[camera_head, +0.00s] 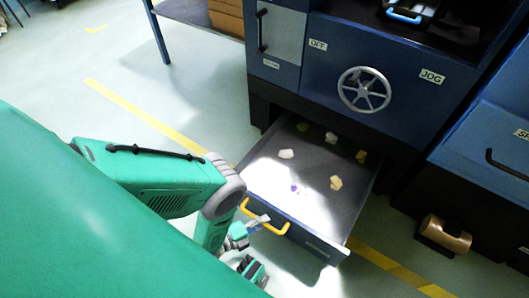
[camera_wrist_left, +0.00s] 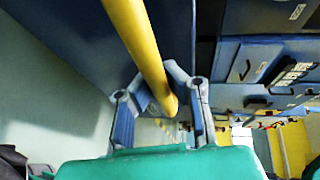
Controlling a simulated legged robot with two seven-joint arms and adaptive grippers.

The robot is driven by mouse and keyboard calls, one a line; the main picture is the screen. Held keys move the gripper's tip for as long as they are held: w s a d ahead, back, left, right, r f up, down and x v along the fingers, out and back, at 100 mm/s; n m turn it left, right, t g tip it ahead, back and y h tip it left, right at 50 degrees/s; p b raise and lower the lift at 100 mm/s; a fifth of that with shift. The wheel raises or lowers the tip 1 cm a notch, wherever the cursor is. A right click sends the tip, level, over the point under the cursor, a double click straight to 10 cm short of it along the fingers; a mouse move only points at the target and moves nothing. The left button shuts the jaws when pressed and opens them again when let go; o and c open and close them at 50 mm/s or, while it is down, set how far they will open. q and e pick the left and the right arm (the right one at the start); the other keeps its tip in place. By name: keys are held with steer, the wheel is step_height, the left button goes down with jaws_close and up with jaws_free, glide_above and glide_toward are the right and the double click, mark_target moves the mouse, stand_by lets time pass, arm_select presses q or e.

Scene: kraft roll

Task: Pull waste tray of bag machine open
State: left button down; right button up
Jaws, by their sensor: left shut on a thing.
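The waste tray (camera_head: 315,205) of the blue bag machine (camera_head: 385,75) stands pulled well out at the machine's base, with several small scraps inside. Its yellow handle (camera_head: 279,230) is on the tray's front face. My left gripper (camera_head: 260,222) is at the left part of this handle. In the left wrist view the handle (camera_wrist_left: 136,38) runs down between the fingers of the left gripper (camera_wrist_left: 165,105), which are shut around it. My arm hides a part of the tray's left edge. My right gripper is not in view.
The machine's front has a handwheel (camera_head: 364,90) and labels above the tray. A brown roll (camera_head: 445,235) lies on the right under another blue unit (camera_head: 490,130). A yellow line (camera_head: 140,115) crosses the floor, and the floor at the left is clear.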

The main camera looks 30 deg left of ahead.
arm_select(q)
steer(key=shift+s+d+f, duration=0.1)
steer(key=shift+s+f, duration=0.05)
steer(key=c, duration=1.6)
jaws_free()
steer(key=shift+o, duration=0.3)
steer(key=v, duration=1.2)
